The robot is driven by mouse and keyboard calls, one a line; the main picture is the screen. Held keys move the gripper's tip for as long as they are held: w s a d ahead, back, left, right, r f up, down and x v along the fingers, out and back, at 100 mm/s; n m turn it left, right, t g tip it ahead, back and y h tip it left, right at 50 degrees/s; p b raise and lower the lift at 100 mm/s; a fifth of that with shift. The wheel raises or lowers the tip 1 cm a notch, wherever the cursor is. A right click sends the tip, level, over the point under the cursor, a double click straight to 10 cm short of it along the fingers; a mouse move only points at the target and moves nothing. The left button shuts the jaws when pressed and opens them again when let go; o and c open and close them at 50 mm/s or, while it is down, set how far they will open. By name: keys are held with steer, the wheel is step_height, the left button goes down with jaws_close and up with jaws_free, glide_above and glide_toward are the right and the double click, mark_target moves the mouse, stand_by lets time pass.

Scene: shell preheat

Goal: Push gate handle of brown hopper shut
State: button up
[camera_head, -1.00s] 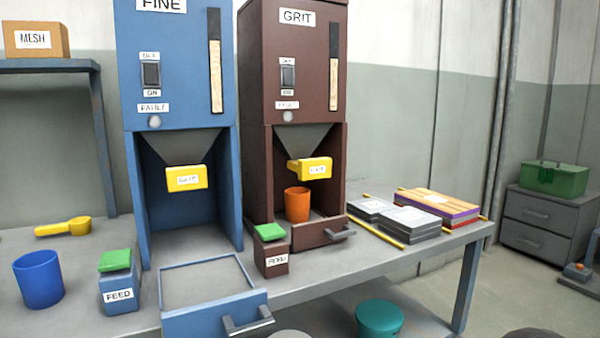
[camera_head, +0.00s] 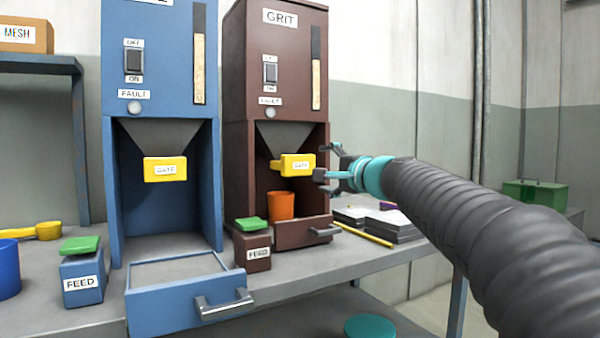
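The brown hopper (camera_head: 236,165) labelled GRIT stands on the bench, right of the blue one. An orange cup (camera_head: 281,205) stands below the handle inside the hopper's bay. My gripper (camera_head: 325,163) reaches in from the right, its dark fingers spread apart and empty. Its fingertips are close to the right side of the handle; I cannot tell whether they touch it.
The blue hopper (camera_head: 112,130) with its drawer (camera_head: 190,308) pulled out stands to the left. Two FEED boxes with green lids, one blue (camera_head: 82,282) and one brown (camera_head: 252,252), stand on the bench (camera_head: 300,288). Dark slabs (camera_head: 398,228) lie behind my arm.

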mark_target(301, 165)
steer(key=p+x, duration=0.3)
steer(key=x, duration=1)
steer(key=shift+a+p, duration=0.15)
steer(key=shift+p, duration=0.2)
